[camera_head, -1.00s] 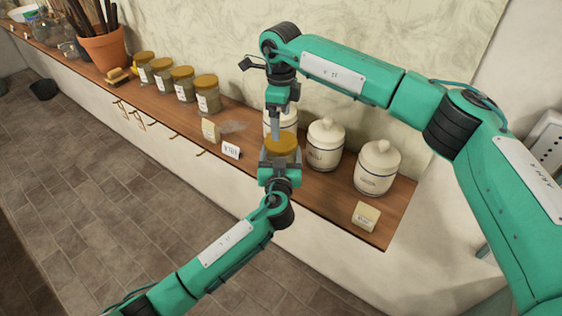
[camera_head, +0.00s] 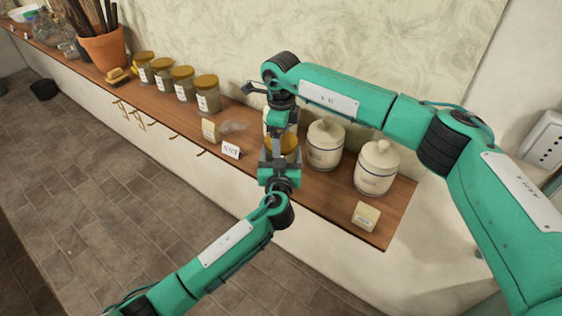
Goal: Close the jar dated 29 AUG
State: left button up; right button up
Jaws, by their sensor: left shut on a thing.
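A jar with a mustard-yellow lid (camera_head: 291,143) is at the shelf's front edge. Its body is mostly hidden by my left gripper (camera_head: 279,158), which comes from below and is shut on the jar. My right gripper (camera_head: 281,135) points down from above at the lid. Its fingertips are hard to make out against the lid, so I cannot tell whether they grip it. I cannot tell how the lid sits on the jar. A small white card (camera_head: 231,150) stands left of the jar; its writing is too small to read.
Several yellow-lidded jars (camera_head: 207,96) with white labels stand to the left on the wooden shelf (camera_head: 168,105). White lidded canisters (camera_head: 376,168) stand behind and right of my grippers. A cream block (camera_head: 366,216) lies at the right front. A terracotta pot (camera_head: 102,48) stands farther left.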

jog(key=o, duration=1)
jog(key=shift+r, duration=0.1)
notch_tip(320, 180, up, 12)
pick_arm(q)
jog(key=o, duration=1.9)
jog(key=shift+s+f+b, duration=0.15)
jog(key=shift+s+b, duration=0.15)
jog(key=shift+s, duration=0.2)
pick_arm(e)
notch_tip(320, 180, down, 5)
jog(key=b, duration=0.4)
jog(key=shift+f+b, duration=0.2)
jog(key=shift+b, duration=0.1)
pick_arm(q)
jog(key=s, duration=1.2)
jog(key=shift+s+a, duration=0.35)
jog(key=shift+s, duration=0.05)
pick_arm(e)
jog(key=shift+f, duration=0.15)
